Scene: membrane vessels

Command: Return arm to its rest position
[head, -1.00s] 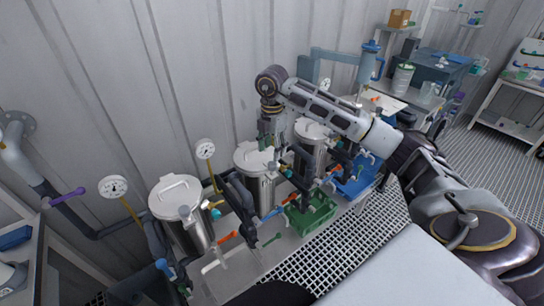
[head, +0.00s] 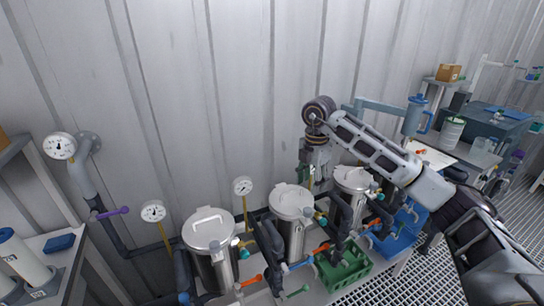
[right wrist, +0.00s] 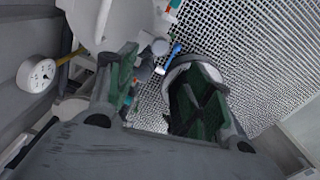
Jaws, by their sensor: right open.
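My right arm comes in from the right in the head view and bends down at the wrist. My right gripper (head: 308,183) hangs near the back wall, by the middle and right vessels. In the right wrist view my right gripper (right wrist: 155,95) has its green-padded fingers wide apart, with nothing held between them. Three lidded steel vessels stand in a row: the left vessel (head: 210,240), the middle vessel (head: 292,205) and the right vessel (head: 352,182). My left gripper is not in view.
White pressure gauges (head: 153,211) stand behind the vessels. A green crate (head: 343,270) and a blue crate (head: 398,238) sit in front. A purple-handled valve (head: 112,213) is at left. A loaded bench (head: 478,155) stands at right. Grated floor is open at lower right.

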